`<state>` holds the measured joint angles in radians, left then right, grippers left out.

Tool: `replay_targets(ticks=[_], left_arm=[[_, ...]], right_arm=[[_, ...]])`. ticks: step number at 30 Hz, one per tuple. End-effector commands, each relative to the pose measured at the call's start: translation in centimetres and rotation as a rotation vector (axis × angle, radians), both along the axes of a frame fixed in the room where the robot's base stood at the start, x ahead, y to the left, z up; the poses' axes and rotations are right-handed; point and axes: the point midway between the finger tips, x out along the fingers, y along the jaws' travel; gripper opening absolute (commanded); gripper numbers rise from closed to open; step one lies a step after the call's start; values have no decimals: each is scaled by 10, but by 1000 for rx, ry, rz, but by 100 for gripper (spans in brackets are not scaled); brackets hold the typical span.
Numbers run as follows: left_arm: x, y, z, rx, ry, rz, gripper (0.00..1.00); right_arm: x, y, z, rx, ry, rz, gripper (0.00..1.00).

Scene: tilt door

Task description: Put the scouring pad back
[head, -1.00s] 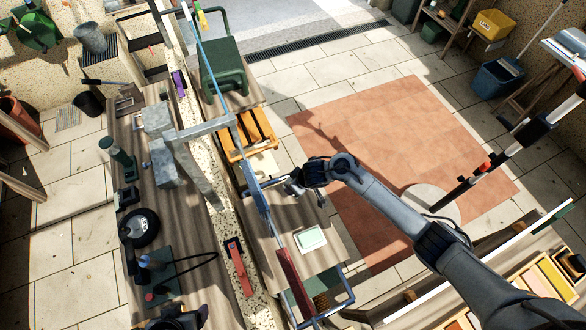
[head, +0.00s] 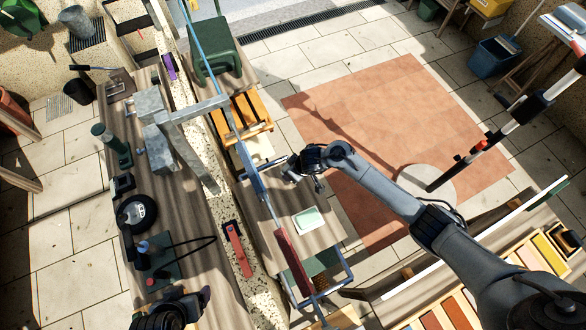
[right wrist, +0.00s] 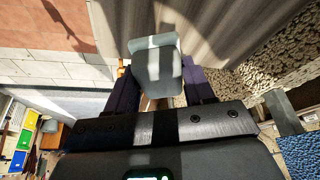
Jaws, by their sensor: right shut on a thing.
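In the right wrist view a pale grey, rounded block-like thing (right wrist: 160,72) sits between the two dark fingers of my right gripper (right wrist: 155,92). It may be the scouring pad; its surface is too plain to be sure. In the head view my right gripper (head: 303,172) is above the wooden table, and what it holds is too small to make out. A pale green-white rectangular piece (head: 307,220) lies flat on that table, below the gripper in the picture. My left gripper (head: 190,303) shows partly at the bottom left; its opening cannot be made out.
A speckled wall top (head: 222,205) with a red tool (head: 237,249) runs beside the table. A blue bar and frame (head: 250,170) crosses close to my right gripper. A grey block post (head: 165,150) and a bench with several tools stand left.

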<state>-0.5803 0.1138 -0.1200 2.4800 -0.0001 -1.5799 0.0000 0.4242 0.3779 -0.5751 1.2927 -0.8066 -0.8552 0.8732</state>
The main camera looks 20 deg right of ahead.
Motion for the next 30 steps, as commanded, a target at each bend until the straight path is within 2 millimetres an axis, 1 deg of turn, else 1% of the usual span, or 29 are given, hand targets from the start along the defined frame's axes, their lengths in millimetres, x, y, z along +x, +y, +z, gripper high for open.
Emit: replay_targets(ticks=[1, 3, 9, 15, 21, 30], left_arm=[[0, 0, -8, 2, 1, -2, 78], [0, 1, -12, 4, 0, -3, 78], [0, 3, -25, 11, 0, -7, 78], [0, 3, -31, 12, 1, -8, 78], [0, 2, -35, 10, 1, -6, 78], [0, 0, -36, -1, 0, 1, 78]], right_arm=[[0, 0, -9, 0, 0, 0, 23], [0, 1, -16, 1, 0, 0, 23], [0, 1, -35, 1, 0, 0, 23], [0, 1, -48, 1, 0, 0, 23], [0, 1, -57, 1, 0, 0, 23], [0, 1, -60, 1, 0, 0, 23]])
